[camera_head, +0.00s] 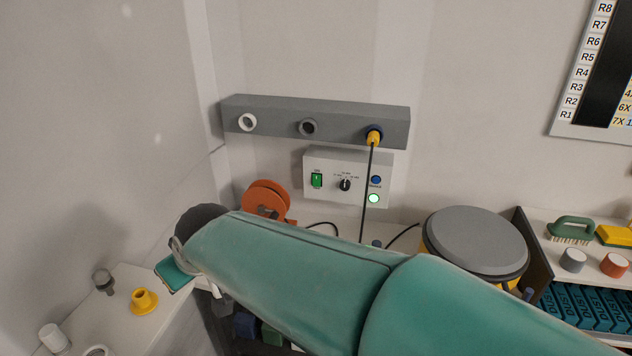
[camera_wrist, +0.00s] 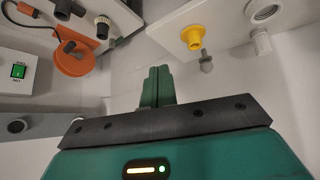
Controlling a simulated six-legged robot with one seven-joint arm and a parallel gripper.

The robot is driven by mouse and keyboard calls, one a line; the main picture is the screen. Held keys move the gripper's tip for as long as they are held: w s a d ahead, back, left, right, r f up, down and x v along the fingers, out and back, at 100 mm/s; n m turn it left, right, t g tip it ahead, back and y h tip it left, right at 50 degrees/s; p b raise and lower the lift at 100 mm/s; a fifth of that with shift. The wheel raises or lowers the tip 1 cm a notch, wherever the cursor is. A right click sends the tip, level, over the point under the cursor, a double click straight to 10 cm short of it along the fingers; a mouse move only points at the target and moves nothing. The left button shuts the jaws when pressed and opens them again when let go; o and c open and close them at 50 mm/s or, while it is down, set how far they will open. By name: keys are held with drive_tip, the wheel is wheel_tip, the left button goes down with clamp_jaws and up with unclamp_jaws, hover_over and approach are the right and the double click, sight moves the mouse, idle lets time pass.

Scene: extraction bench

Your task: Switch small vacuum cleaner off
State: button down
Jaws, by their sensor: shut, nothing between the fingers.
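A white control box (camera_head: 330,165) is on the back wall under a grey rail. It carries a green rocker switch (camera_head: 317,180), a black rotary knob (camera_head: 344,185), a blue round part (camera_head: 376,180) and a bright green lamp or button (camera_head: 374,198). The switch also shows at the left edge of the wrist view (camera_wrist: 18,71). A round yellow canister with a grey lid (camera_head: 474,240) stands right of the box, partly behind my arm; I cannot tell if it is the vacuum cleaner. My gripper (camera_wrist: 157,72) is shut, empty and apart from the switch; its fingertips are not clear in the head view.
The grey rail (camera_head: 270,118) has several ports; a black cable hangs from the yellow plug (camera_head: 374,136). An orange reel (camera_head: 266,198) stands left of the box. A yellow flanged part (camera_head: 144,301) sits on the left shelf. A brush (camera_head: 571,229) lies at right.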

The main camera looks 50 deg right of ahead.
sight(317, 186)
drive_tip(key=w+d+f+t+h, duration=0.15)
drive_tip(key=w+d, duration=0.25)
drive_tip(key=d, duration=0.4)
drive_tip(key=w+d+f+n+h, duration=0.1)
drive_tip(key=w+d+f+h, duration=0.2)
drive_tip(key=d, duration=0.6)
drive_tip(key=w+d+f+t+h, duration=0.1)
drive_tip(key=w+d+h, duration=0.1)
drive_tip(key=w+d, duration=0.45)
drive_tip(key=s+d+f+n+t, duration=0.2)
drive_tip(key=d+f+n+t, duration=0.1)
drive_tip(key=d+n, duration=0.5)
drive_tip(key=s+d+f+n+t, duration=0.3)
drive_tip(key=d+f+n, duration=0.3)
drive_tip(key=d, duration=0.8)
drive_tip(key=n+t, duration=0.1)
drive_tip(key=n, duration=0.2)
drive_tip(key=shift+s+n, duration=0.15)
drive_tip(key=shift+n, duration=0.15)
drive_tip(key=shift+t, duration=0.25)
drive_tip(key=shift+w+d+f, duration=0.25)
drive_tip(key=shift+w+d, duration=0.3)
drive_tip(key=shift+d, duration=0.8)
drive_tip(key=shift+w+d+f, duration=0.2)
drive_tip(key=shift+w+d, duration=0.4)
drive_tip(key=shift+d, duration=0.7)
drive_tip(key=shift+w+d+f, duration=0.25)
drive_tip(key=shift+w+d, duration=0.3)
drive_tip(key=shift+d, duration=0.8)
